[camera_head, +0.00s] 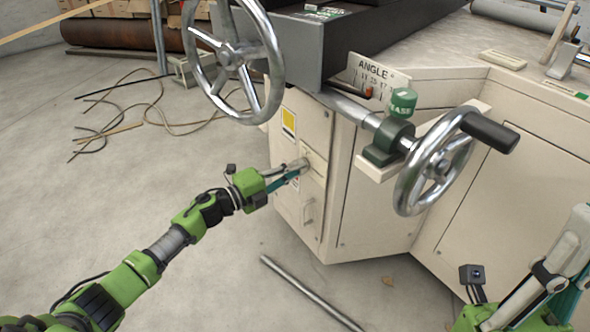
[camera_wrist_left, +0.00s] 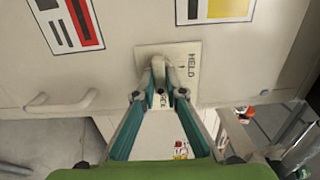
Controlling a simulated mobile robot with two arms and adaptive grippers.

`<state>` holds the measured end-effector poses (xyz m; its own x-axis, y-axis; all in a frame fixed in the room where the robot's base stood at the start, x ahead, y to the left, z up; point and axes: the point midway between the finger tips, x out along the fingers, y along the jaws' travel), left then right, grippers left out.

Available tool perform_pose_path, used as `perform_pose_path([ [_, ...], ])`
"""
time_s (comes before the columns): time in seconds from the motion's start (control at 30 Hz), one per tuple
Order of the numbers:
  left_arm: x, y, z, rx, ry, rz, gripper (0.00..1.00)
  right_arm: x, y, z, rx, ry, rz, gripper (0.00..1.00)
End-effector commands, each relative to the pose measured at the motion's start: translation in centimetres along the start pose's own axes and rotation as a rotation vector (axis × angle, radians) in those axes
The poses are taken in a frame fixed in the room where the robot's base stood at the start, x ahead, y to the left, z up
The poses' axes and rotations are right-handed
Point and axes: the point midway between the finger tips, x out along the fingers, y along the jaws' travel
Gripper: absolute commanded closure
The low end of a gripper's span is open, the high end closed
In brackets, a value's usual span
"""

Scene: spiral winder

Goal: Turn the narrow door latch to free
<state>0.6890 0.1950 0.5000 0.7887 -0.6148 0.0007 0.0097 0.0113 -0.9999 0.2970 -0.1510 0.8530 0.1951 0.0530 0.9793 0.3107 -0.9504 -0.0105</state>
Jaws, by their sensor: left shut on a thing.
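The narrow door (camera_head: 288,190) is a cream panel on the side of the machine, with a yellow label and a small handle (camera_head: 308,211) low on it. The latch (camera_wrist_left: 158,66) is a pale grey knob on a square plate (camera_wrist_left: 190,56) marked "HELD", with more lettering partly hidden. My left gripper (camera_wrist_left: 165,88) is shut on the latch, its teal fingers on either side of it. In the head view my left gripper (camera_head: 298,170) reaches the door from the left. My right gripper (camera_head: 560,283) is at the lower right, away from the door; its fingertips do not show clearly.
A large chrome handwheel (camera_head: 236,55) stands above the door, and a smaller one (camera_head: 432,170) with a black grip juts out at the right. A metal bar (camera_head: 310,292) lies on the floor below. Cables (camera_head: 150,105) lie on the floor at the left.

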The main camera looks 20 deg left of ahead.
Motion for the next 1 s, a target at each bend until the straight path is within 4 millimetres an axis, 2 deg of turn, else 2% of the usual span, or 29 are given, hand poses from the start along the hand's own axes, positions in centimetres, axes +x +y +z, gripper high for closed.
perform_pose_path([
  [0.13,0.0,0.2,-0.1,0.004,0.002,0.003,1.00,0.2,0.0,-0.2,0.000,0.008,-0.001,1.00],
  [0.2,0.0,0.2,-0.1,0.003,0.001,0.003,0.76,0.2,0.0,-0.2,0.000,0.009,-0.001,1.00],
  [0.23,0.0,0.2,-0.1,0.003,0.001,0.003,0.72,0.2,0.0,-0.2,0.000,0.009,-0.002,1.00],
  [0.63,-0.5,0.1,0.0,0.001,0.000,0.002,0.72,-0.2,0.1,0.1,-0.001,-0.006,0.003,1.00],
  [0.77,-2.2,0.2,0.0,0.001,0.000,0.004,0.72,-0.1,0.0,0.0,-0.001,-0.004,0.002,1.00],
  [1.0,-7.5,0.3,0.0,0.001,0.000,0.006,0.72,-0.1,0.0,0.0,0.000,-0.002,0.002,1.00],
])
